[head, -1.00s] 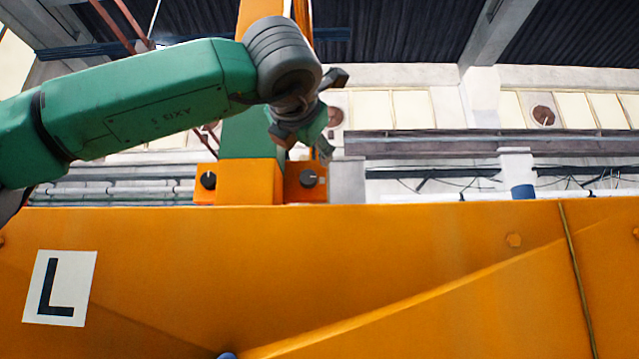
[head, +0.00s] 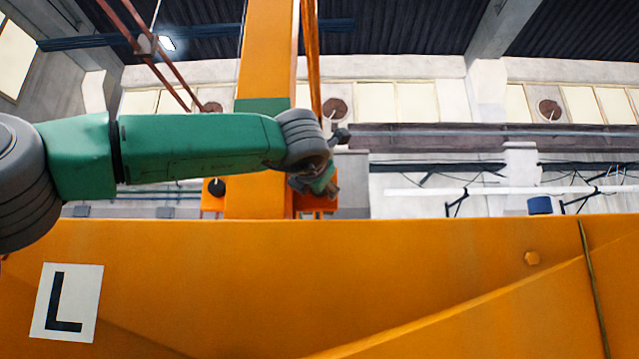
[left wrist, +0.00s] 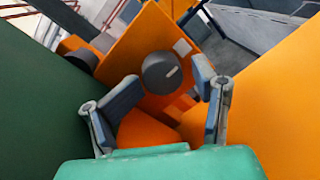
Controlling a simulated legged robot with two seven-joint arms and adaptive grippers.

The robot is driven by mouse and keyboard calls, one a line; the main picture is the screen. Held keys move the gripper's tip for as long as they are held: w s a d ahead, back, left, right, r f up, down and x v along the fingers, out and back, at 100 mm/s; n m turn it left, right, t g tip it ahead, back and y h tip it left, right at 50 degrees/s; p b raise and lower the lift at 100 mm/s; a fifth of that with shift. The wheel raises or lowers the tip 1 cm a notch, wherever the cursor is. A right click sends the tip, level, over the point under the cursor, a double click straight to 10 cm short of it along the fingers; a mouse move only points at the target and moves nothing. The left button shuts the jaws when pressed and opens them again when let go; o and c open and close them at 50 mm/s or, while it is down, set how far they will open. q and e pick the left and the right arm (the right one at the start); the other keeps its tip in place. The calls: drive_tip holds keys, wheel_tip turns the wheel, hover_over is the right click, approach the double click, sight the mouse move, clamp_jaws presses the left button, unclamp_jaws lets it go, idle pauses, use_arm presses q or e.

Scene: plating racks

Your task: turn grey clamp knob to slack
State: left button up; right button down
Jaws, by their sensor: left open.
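The grey clamp knob (left wrist: 161,73) is a dark grey disc with a short pale mark, on the face of an orange box (left wrist: 135,55) in the left wrist view. My left gripper (left wrist: 164,84) is open, its two fingers apart, one on either side of the knob in the picture. I cannot tell whether they touch it. In the head view my left gripper (head: 326,184) is in front of the right orange box (head: 305,203) and hides its knob. My right gripper is not in view.
A second dark knob (head: 216,187) sits on the left orange box (head: 209,201). An orange column (head: 266,60) rises between the boxes. A wide orange panel (head: 400,270) with an "L" sign (head: 66,302) fills the foreground.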

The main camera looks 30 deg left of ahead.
use_arm(q)
drive_tip(key=shift+w+a+f, duration=0.1)
drive_tip(key=c, duration=0.7)
drive_tip(key=shift+d, duration=0.2)
drive_tip(key=c, duration=0.5)
drive_tip(key=shift+o, duration=0.3)
